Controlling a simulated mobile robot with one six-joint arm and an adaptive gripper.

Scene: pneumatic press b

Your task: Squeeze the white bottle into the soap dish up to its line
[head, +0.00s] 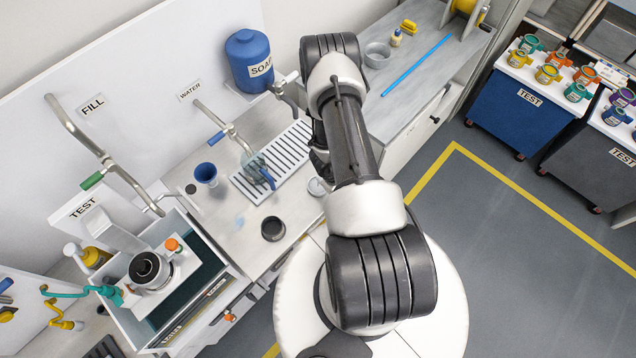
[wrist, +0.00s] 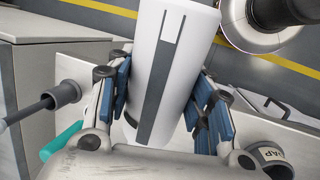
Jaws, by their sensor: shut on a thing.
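My gripper (wrist: 163,100) is shut on the white bottle (wrist: 180,45), which has a grey stripe down its side. The blue pads press on both sides of the bottle in the wrist view. The bottle's lower end is hidden behind the gripper. In the head view my arm hides the gripper and bottle.
A blue SOAP tank (head: 246,52) hangs on the wall. A slotted drain grate (head: 292,150) lies below it, with a blue cup (head: 206,173) and a dark cup (head: 272,229) nearby. A grey bowl (head: 377,55) stands on the bench at the back. A grey-tipped rod (wrist: 62,94) is left of my gripper.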

